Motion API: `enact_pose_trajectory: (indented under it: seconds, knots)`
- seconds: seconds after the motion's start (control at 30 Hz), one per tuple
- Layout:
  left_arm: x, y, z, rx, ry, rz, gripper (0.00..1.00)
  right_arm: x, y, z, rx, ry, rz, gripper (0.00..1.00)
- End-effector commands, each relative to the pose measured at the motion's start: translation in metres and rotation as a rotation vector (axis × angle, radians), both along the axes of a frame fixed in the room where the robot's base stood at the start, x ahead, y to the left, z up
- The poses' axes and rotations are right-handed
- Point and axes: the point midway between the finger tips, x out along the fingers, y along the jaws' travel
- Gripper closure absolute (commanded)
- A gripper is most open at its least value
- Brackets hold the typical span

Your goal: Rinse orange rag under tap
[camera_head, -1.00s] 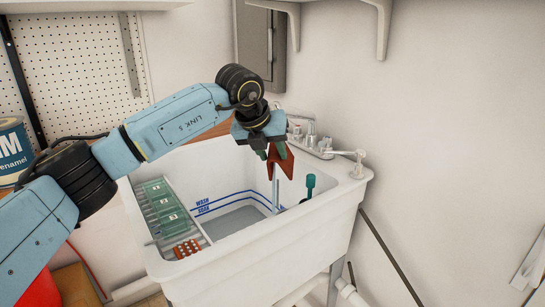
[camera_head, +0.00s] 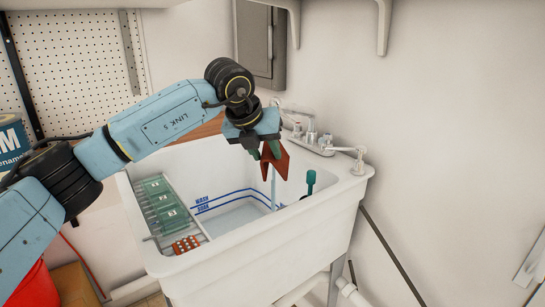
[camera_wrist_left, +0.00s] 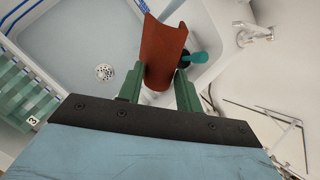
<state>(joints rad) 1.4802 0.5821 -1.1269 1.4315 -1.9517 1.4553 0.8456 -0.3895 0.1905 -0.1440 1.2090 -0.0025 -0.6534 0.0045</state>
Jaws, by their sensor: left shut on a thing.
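The orange rag (camera_head: 283,163) hangs folded from my left gripper (camera_head: 266,152) above the sink basin. In the left wrist view the rag (camera_wrist_left: 164,50) sits between the two green fingers of the gripper (camera_wrist_left: 160,88), which is shut on it. The white sink (camera_head: 265,252) has a chrome tap (camera_head: 310,133) on its back right rim. A thin pale blue stream of water (camera_head: 273,190) shows just below the rag in the head view. Whether the water touches the rag is hard to tell. My right gripper is out of view.
A rack with green numbered pieces (camera_head: 162,200) and a red-orange dotted item (camera_head: 186,244) lies along the sink's left side. A teal-handled tool (camera_head: 311,180) stands at the right inside the basin. The drain (camera_wrist_left: 105,72) is clear.

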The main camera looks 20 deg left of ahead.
Motion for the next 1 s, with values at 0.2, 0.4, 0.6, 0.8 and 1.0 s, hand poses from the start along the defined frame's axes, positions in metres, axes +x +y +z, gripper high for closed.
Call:
enact_pose_trajectory:
  seconds: [0.2, 0.4, 0.6, 0.8, 1.0]
  knots:
    - [-0.018, -0.003, -0.001, 0.0, -0.002, -0.001, 0.87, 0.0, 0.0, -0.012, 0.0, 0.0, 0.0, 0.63]
    - [-0.034, -0.005, -0.001, 0.001, -0.002, 0.0, 0.87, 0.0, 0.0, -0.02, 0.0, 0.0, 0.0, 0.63]
    - [-0.049, -0.008, -0.001, 0.0, -0.001, -0.001, 0.87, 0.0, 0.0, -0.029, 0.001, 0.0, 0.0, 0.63]
    - [-0.057, -0.009, 0.0, 0.0, -0.001, 0.0, 0.87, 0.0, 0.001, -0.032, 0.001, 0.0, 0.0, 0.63]
    - [-0.057, -0.009, 0.0, 0.0, -0.001, 0.001, 0.87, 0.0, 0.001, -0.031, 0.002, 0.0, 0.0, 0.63]
